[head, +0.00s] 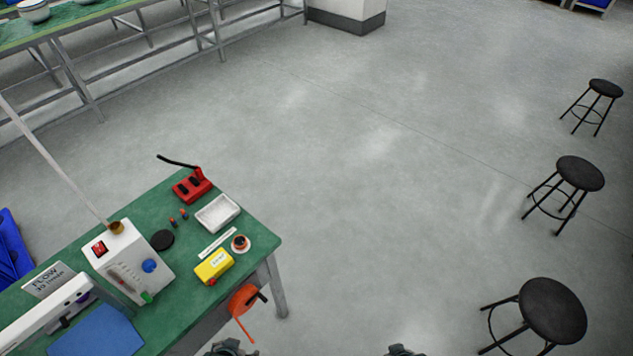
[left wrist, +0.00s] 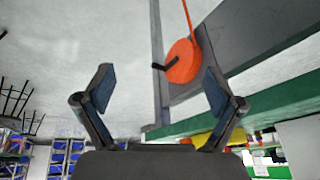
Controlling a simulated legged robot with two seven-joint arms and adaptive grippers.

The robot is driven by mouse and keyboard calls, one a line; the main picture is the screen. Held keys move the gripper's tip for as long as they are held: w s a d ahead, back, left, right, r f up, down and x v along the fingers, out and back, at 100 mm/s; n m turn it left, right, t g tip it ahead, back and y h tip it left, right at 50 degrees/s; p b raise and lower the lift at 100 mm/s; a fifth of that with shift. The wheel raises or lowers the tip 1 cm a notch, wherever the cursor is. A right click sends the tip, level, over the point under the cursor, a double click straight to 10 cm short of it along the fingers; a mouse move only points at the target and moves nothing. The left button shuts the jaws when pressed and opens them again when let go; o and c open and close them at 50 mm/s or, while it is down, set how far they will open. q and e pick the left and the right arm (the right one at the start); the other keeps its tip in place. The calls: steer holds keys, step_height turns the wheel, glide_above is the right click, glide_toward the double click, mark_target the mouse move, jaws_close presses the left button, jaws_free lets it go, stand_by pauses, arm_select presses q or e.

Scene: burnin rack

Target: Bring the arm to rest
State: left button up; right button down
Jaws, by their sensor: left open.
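My left gripper (left wrist: 160,92) is open in the left wrist view, its two dark fingers spread wide with nothing between them. Beyond it, an orange reel (left wrist: 183,62) hangs at the side of the green-topped table (left wrist: 285,97). In the head view only a small dark part of my left gripper (head: 231,347) shows at the bottom edge, to the right of the table and below the orange reel (head: 243,299). A small dark part of my right gripper (head: 402,350) shows at the bottom edge, over open floor; its fingers cannot be made out.
The green table (head: 262,246) holds a white box with knobs (head: 125,270), a yellow box (head: 214,265), a white tray (head: 217,212), a red device (head: 192,186) and a blue mat (head: 98,334). Black stools (head: 552,308) stand at the right. The middle floor is clear.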

step_height(320, 180, down, 21)
steer(key=s+g, duration=0.1)
steer(key=s, duration=0.1)
arm_select(q)
steer(key=s+f+g, duration=0.1)
steer(key=s+f, duration=0.3)
steer(key=f, duration=0.7)
steer(key=s+f+g, duration=0.1)
steer(key=s+f, duration=0.2)
steer(key=f, duration=0.9)
steer(key=s+f+g, duration=0.1)
steer(key=s+f, duration=0.3)
steer(key=f, duration=0.8)
steer(key=shift+s+a+f, duration=0.25)
steer(key=shift+s, duration=0.1)
arm_select(e)
steer(key=s+d+f, duration=0.1)
steer(key=s+f, duration=0.2)
steer(key=f, duration=0.4)
steer(key=s+f+g, duration=0.1)
steer(key=s+f, duration=0.3)
steer(key=f, duration=0.2)
steer(key=shift+s+d+f+m, duration=0.3)
steer(key=shift+d+f, duration=0.05)
steer(key=shift+f, duration=0.05)
